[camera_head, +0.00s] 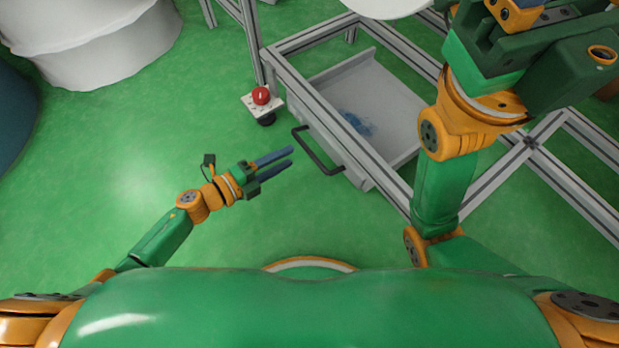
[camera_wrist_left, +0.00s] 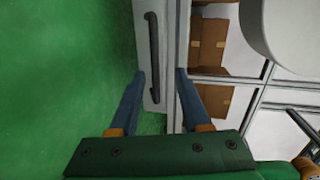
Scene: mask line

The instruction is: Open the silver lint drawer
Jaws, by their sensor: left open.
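The silver lint drawer (camera_head: 392,88) is a shallow grey tray with blue lint (camera_head: 355,122) inside, set low in a metal frame. Its front lies close along the frame's near-left edge and carries a dark bar handle (camera_head: 318,152). My left gripper (camera_head: 291,156) is open and empty, with its blue fingertips just left of the handle, apart from it. In the left wrist view the handle (camera_wrist_left: 152,58) runs up the drawer's pale front (camera_wrist_left: 171,50), beyond and between my open fingers (camera_wrist_left: 160,75). My right arm rises at the right; its fingertips do not show.
A red button on a small box (camera_head: 261,97) is beside the frame's left side, behind the handle. The aluminium frame (camera_head: 330,125) surrounds the drawer. A large white rounded body (camera_head: 95,40) stands at the upper left. Green floor is clear around my left arm. Cardboard boxes (camera_wrist_left: 209,42) show behind the frame.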

